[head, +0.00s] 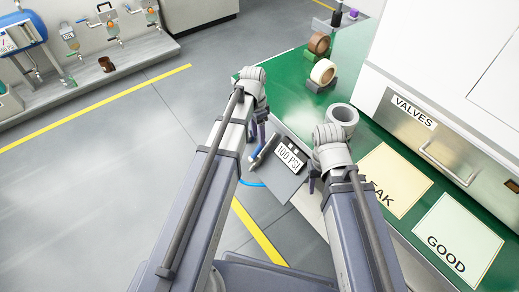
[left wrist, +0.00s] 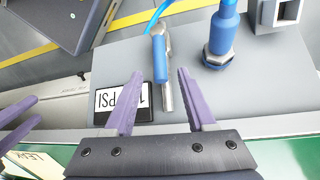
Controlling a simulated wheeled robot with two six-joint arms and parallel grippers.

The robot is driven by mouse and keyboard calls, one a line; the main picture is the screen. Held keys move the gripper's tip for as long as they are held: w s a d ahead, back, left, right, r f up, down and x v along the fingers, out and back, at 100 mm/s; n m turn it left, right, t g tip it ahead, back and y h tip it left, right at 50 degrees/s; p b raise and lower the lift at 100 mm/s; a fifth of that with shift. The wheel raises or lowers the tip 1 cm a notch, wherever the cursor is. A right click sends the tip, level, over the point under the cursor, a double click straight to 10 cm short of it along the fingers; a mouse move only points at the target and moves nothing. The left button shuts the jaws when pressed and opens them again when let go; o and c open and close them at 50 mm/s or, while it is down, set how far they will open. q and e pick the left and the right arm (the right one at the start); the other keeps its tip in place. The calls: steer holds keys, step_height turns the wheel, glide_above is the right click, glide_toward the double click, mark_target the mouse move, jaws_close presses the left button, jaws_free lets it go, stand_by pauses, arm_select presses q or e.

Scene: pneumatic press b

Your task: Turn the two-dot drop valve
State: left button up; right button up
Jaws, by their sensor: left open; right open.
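A valve with a blue lever handle (left wrist: 160,58) and a silver stem lies between the fingertips of my left gripper (left wrist: 160,74) in the left wrist view. The fingers are apart, one on each side, with visible gaps. In the head view my left gripper (head: 259,128) is over the grey plate's far edge, and the blue handle (head: 254,154) shows just below it. A 100 PSI label (head: 289,157) with small pale marks above it sits beside the valve; I cannot count the marks. My right gripper (head: 318,178) is open and empty at the plate's right side.
A blue fitting (left wrist: 222,35) stands right of the handle in the left wrist view. Several other valves stand on the far left shelf (head: 100,70).

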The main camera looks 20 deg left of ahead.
mark_target(259, 147)
arm_select(q)
steer(key=f+b, duration=0.6)
steer(key=shift+s+d+f, duration=0.3)
steer(key=shift+f, duration=0.1)
steer(key=shift+r, duration=0.1)
steer(key=shift+c, duration=0.4)
jaws_close()
stand_by(0.6)
